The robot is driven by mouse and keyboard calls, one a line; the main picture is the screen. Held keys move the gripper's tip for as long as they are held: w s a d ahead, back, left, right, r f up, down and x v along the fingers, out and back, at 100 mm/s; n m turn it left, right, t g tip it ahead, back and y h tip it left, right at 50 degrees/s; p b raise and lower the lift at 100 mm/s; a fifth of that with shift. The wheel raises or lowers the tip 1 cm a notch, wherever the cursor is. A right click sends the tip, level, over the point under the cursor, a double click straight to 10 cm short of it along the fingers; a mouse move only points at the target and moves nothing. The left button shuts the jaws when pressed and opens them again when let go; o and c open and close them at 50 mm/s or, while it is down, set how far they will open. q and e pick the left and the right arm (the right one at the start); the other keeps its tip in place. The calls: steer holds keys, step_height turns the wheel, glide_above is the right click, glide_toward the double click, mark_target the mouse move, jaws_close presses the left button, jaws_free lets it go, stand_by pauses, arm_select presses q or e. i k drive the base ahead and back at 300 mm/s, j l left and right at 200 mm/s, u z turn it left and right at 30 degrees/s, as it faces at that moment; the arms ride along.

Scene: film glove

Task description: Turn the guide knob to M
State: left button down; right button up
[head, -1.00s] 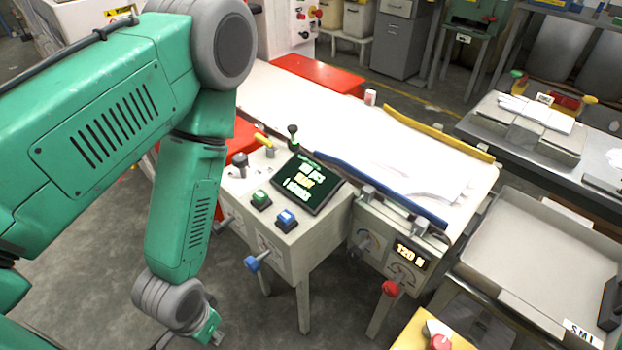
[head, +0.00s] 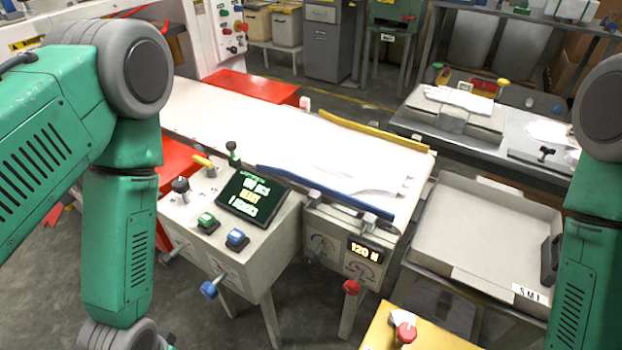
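A blue-handled knob (head: 210,288) sticks out from the front of the grey control box (head: 262,262). A red-handled knob (head: 351,287) sticks out under the lit "120 N" display (head: 365,251), by a dial plate (head: 360,270). Another dial plate (head: 320,246) with a grey knob is left of it. Which one is the guide knob, and its setting, I cannot read. A blue guide rail (head: 325,190) and a yellow one (head: 377,137) flank the white film bed. My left arm is at left and my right arm at right; both grippers are outside the picture.
The box top carries a screen (head: 251,199), green button (head: 207,222), blue button (head: 236,239) and small levers. A yellow box (head: 425,335) with a red button is at the bottom. Open floor lies front left.

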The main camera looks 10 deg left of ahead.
mark_target(167, 259)
steer(key=u, duration=1.5)
